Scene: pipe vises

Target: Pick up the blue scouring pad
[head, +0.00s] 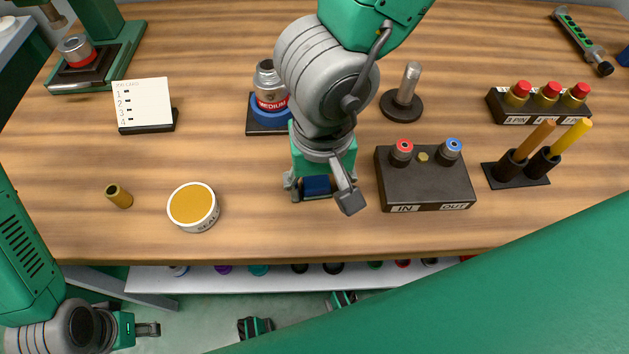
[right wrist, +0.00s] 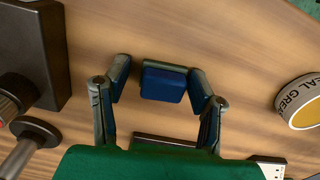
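The blue scouring pad (head: 317,186) lies on the wooden table near its front edge, partly hidden by my right gripper. In the right wrist view the pad (right wrist: 163,85) sits between the two fingertips. My right gripper (head: 322,192) is over the pad with its fingers spread on either side. In the right wrist view a gap shows between the left finger and the pad; the right finger is very near it, and I cannot tell if they touch. My left gripper (head: 147,330) is low at the left, off the table; its finger opening is unclear.
The IN/OUT block (head: 425,180) stands just right of my right gripper. The sealing-grease tin (head: 193,206) and a small brass cylinder (head: 119,196) are to the left. Bare table lies between tin and gripper.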

